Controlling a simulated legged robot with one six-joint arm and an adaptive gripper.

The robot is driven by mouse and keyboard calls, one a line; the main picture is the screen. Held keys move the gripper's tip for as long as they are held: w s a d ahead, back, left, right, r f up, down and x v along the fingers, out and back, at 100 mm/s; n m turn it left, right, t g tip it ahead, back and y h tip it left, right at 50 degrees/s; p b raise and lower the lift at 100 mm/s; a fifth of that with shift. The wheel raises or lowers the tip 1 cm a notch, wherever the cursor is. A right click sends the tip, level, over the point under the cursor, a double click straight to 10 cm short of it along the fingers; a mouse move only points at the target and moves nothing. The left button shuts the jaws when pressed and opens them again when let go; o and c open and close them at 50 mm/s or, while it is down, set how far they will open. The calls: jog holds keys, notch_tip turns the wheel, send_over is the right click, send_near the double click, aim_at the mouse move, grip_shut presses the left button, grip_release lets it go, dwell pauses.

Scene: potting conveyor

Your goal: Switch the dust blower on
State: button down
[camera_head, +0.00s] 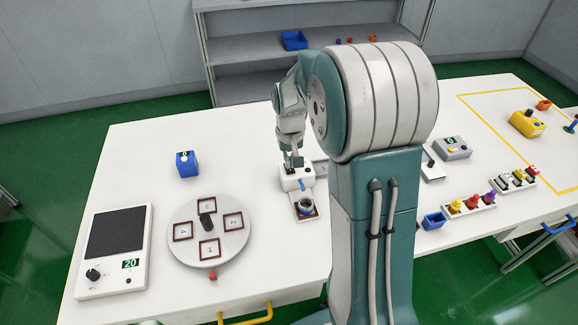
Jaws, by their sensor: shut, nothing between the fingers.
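A small white box (290,183) with a blue spout or lever (302,185) on its front stands near the middle of the table; it may be the dust blower, but no label is readable. My gripper (294,163) is shut and points down at the top of this box. It hides part of the top, and I cannot tell if it touches. A small round container (306,206) sits on a brown-edged plate in front of the box. I cannot make out a switch or its position.
A round turntable (180,238) with numbered squares and a black knob is at left, beside a panel (138,274) showing 20. A blue box (187,164) stands behind them. My arm hides the table right of the white box.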

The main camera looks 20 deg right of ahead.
aim_at(290, 170)
jog(key=shift+f, duration=0.85)
dwell(0.4)
jog(key=shift+r, duration=3.55)
